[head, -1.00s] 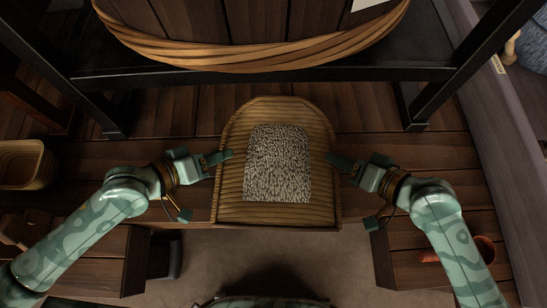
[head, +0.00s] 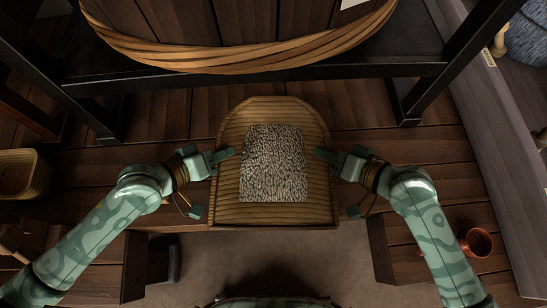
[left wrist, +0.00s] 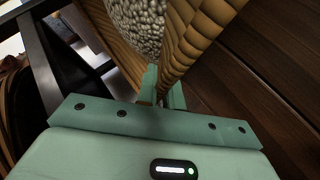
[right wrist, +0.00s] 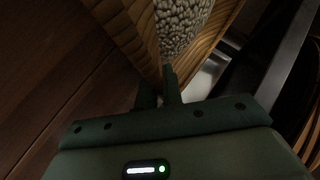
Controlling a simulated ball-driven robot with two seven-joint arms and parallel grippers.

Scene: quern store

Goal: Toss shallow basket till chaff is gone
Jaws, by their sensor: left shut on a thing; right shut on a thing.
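The shallow basket (head: 230,204) is a tan, ribbed tray with a rounded far end, in the middle of the head view. A patch of pale grey grain (head: 274,163) lies in it; I cannot tell chaff from grain. My left gripper (head: 225,154) is shut on the basket's left rim, and the rim shows between its fingers in the left wrist view (left wrist: 183,50). My right gripper (head: 323,155) is shut on the right rim, which also shows in the right wrist view (right wrist: 135,40). The fingertips inside the rims are partly hidden.
A large wooden tub with a woven band (head: 240,58) stands on a black frame (head: 260,76) beyond the basket. A small wooden bin (head: 22,175) is at far left. A copper-coloured cup (head: 476,242) stands at lower right. Bare floor shows in front of the basket.

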